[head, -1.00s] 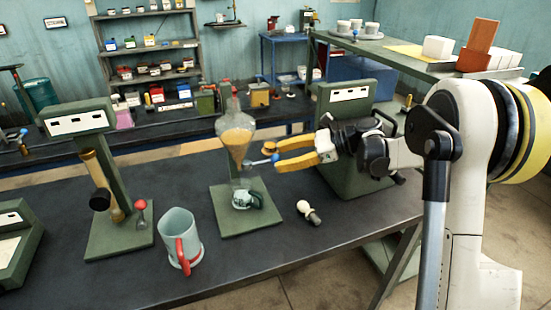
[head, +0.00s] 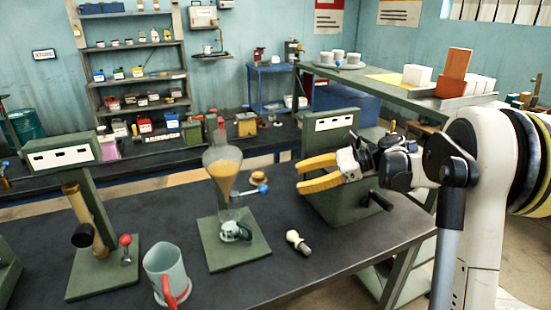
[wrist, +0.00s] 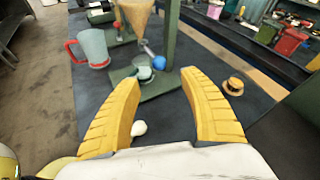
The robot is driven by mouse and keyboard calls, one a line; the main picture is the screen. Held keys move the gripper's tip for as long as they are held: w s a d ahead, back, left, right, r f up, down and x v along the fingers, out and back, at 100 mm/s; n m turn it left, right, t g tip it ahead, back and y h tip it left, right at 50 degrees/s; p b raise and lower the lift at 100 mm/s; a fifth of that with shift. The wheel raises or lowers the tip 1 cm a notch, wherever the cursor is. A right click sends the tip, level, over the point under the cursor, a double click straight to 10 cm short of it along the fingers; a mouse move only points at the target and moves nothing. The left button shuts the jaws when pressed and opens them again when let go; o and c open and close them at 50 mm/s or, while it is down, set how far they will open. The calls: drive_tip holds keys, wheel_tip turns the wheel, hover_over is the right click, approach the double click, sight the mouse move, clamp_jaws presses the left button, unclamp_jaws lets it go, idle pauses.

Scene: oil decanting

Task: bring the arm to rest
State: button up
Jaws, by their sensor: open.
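My gripper (head: 300,176) is open and empty, its two yellow fingers pointing left above the dark bench, in front of a green device (head: 330,128). In the wrist view the fingers (wrist: 160,95) are spread with nothing between them but bench beyond. To the left of the fingers in the head view, apart from them, a glass separating funnel (head: 222,175) holding orange-brown liquid stands on a green stand. A blue-ended tap (head: 262,189) sticks out of its right side. A small glass vessel (head: 231,231) is on the stand's base below it.
A clear jug with a red handle (head: 164,272) stands at the bench front. A white-headed stopper-like item (head: 298,242) lies right of the stand. Another green stand with a tilted brass tube (head: 84,215) is at left. A shelf with bricks (head: 455,75) rises behind my arm.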

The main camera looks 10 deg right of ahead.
drive_tip(key=s+a+n+h, duration=0.6)
drive_tip(key=s+a+n, duration=0.1)
drive_tip(key=s, duration=0.5)
drive_tip(key=s+d+f+n+t+h, duration=0.1)
drive_tip(key=s+f+n+h, duration=0.1)
drive_tip(key=s+n, duration=0.4)
drive_tip(key=s+d+f+n+t+h, duration=0.1)
drive_tip(key=s+n+h, duration=0.3)
drive_tip(key=s, duration=0.6)
drive_tip(key=shift+s+d+f+n+t+h, duration=0.35)
drive_tip(key=shift+d+f+n, duration=0.3)
drive_tip(key=shift+n, duration=0.55)
